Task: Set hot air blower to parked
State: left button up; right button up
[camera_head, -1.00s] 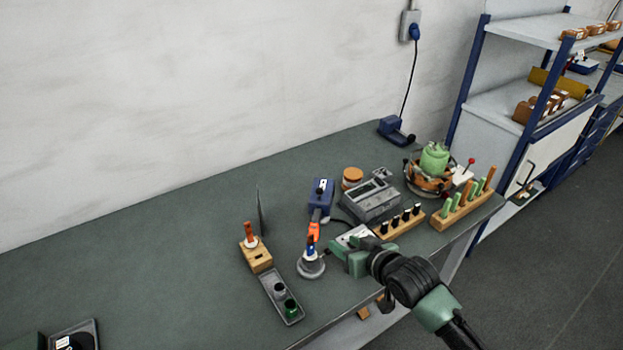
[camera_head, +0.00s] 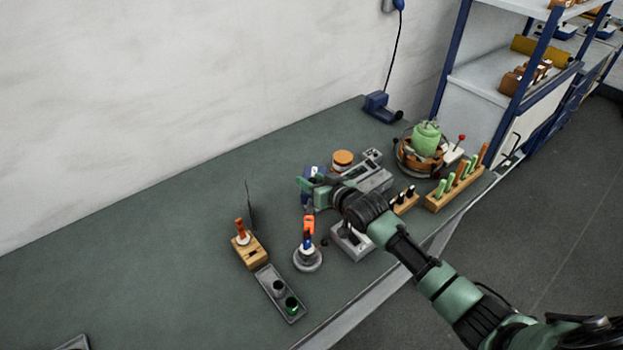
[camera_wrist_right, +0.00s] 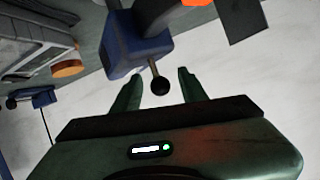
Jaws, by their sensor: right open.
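A small blue unit (camera_head: 309,171), which I take to be the hot air blower, stands mid-bench. My right gripper (camera_head: 304,186) is over it and hides most of it. In the right wrist view the blue body (camera_wrist_right: 138,57) shows ahead, with a thin rod ending in a black ball knob (camera_wrist_right: 159,86). The open fingers (camera_wrist_right: 158,88) stand either side of the knob, with gaps on both sides; I cannot tell the depth between them. An orange part shows beyond, at the top of that view. My left gripper is not in view.
An orange-and-blue tool on a round grey base (camera_head: 308,259) stands in front. A wooden block (camera_head: 250,252) and a grey tray (camera_head: 281,296) with small pots lie left. A grey instrument (camera_head: 374,180) and tool racks crowd the right. The bench's left is mostly clear.

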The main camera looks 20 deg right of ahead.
jog(key=shift+c, duration=1)
grip_shut()
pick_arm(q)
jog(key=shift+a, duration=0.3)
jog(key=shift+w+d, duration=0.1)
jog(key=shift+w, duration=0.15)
